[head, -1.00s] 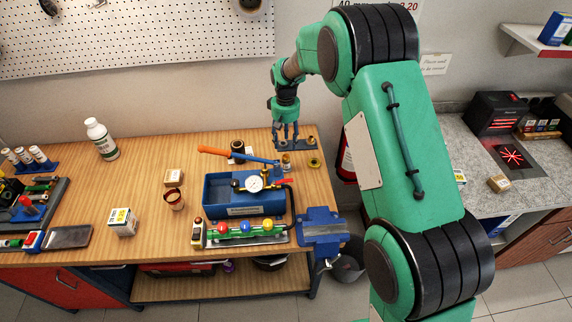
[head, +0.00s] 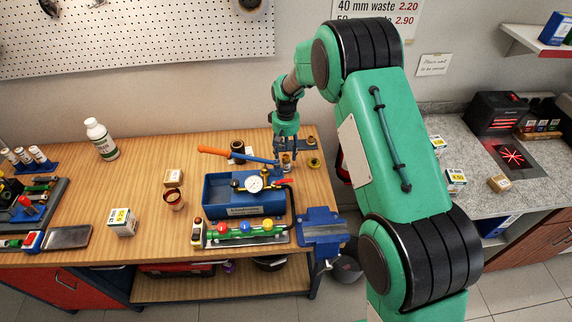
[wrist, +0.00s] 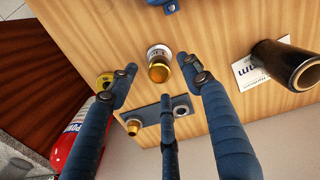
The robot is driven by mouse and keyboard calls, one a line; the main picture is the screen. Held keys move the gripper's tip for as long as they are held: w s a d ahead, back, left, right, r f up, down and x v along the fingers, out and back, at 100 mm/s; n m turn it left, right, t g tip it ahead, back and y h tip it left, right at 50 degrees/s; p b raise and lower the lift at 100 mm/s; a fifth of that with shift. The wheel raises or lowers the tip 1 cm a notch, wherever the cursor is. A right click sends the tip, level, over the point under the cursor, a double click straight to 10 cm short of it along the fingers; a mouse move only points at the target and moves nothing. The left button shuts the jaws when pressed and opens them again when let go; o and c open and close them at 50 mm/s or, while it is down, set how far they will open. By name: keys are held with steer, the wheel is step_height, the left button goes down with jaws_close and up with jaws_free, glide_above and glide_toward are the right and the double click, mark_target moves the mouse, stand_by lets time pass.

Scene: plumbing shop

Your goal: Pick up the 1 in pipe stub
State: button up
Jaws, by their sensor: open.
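A short upright stub with a brass-coloured top and a pale labelled band (wrist: 159,56) stands on the wooden bench; it also shows in the head view (head: 286,163). Its size marking is not readable, so I cannot confirm it is the 1 in pipe stub. My gripper (wrist: 158,76) is open above the bench, with the stub between and just beyond its spread fingers, apparently untouched. In the head view, my gripper (head: 289,149) partly covers the area behind the stub. A larger dark pipe piece (wrist: 282,64) stands to the right on a printed card (wrist: 247,73).
A blue plate with fittings (wrist: 152,112) and a yellow ring (wrist: 104,80) lie close to my fingers. A blue pump tank (head: 220,195) with an orange lever (head: 222,153) stands in front. A red cylinder (wrist: 72,138) is beyond the bench's edge.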

mark_target(286, 156)
steer(key=shift+f, duration=2.1)
steer(key=shift+r, duration=0.1)
jaws_close()
